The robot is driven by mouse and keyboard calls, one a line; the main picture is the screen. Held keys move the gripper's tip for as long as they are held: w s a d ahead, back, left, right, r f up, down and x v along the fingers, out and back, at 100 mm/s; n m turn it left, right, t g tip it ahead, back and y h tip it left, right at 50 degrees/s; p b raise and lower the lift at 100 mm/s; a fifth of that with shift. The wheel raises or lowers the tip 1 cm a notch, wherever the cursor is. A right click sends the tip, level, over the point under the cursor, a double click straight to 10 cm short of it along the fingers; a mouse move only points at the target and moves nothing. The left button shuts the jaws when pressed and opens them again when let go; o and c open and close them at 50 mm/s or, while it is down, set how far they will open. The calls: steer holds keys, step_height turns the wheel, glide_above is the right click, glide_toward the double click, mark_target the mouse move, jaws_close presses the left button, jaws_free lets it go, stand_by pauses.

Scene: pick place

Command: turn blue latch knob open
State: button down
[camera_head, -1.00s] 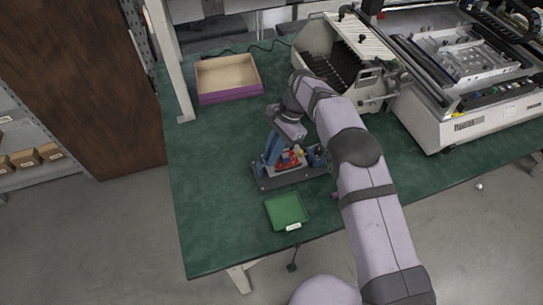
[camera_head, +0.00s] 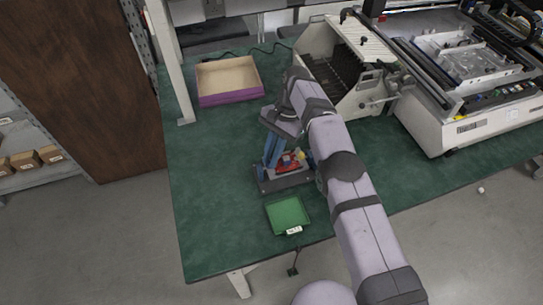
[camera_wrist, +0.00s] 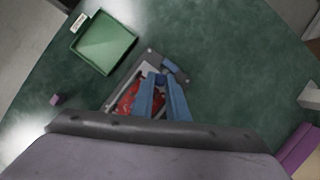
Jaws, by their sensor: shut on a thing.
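The latch fixture is a dark grey plate (camera_head: 290,181) with a red part (camera_head: 288,163) on it, behind the green tray on the bench. In the wrist view the red part (camera_wrist: 127,98) lies left of my fingers. My gripper (camera_head: 267,165) points down over the left end of the fixture; its two blue fingers are a little apart at their visible lengths. In the wrist view my gripper (camera_wrist: 158,80) is shut on the blue latch knob (camera_wrist: 174,67), of which only a part shows beyond the fingertips. The knob's turn angle cannot be told.
The green tray (camera_head: 289,214) with a white label sits near the front edge. A purple-sided open box (camera_head: 230,97) stands at the back left. A slotted rack (camera_head: 345,65) and a large white machine (camera_head: 470,125) fill the right. The left of the bench (camera_head: 205,160) is clear.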

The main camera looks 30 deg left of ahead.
stand_by(0.3)
steer(key=c, duration=1.7)
jaws_free()
steer(key=shift+c, duration=0.2)
steer(key=shift+r, duration=0.1)
steer(key=shift+r, duration=0.5)
step_height(320, 180, up, 9)
steer(key=p, duration=0.5)
steer(key=shift+s+f, duration=0.1)
